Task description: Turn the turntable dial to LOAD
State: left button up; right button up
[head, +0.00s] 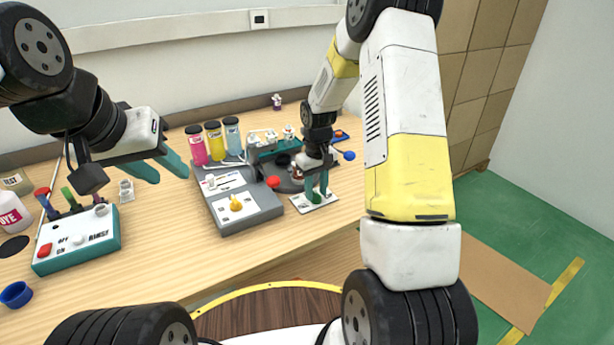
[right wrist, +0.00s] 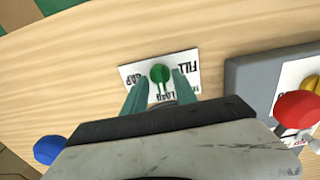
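The turntable dial is a green knob (head: 316,198) on a small white plate (head: 325,205) at the table's front right. In the right wrist view the knob (right wrist: 160,73) stands on the plate (right wrist: 130,70), with FILL, LOAD and CAP lettering around it. My right gripper (right wrist: 160,77) is open, its teal fingers on either side of the knob. A gap shows at each side, so contact cannot be confirmed. Exactly where the dial points is unclear. My left gripper (head: 164,175) is open and empty above the table, left of the bottles.
A grey panel (head: 262,212) with a yellow knob (head: 236,203) lies left of the dial. A red ball knob (head: 273,182) and a blue one (head: 349,155) are near my right gripper. The turquoise rinse box (head: 75,250) sits at left.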

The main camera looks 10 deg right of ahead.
aim_at(316, 193)
jog(key=shift+r, duration=3.9)
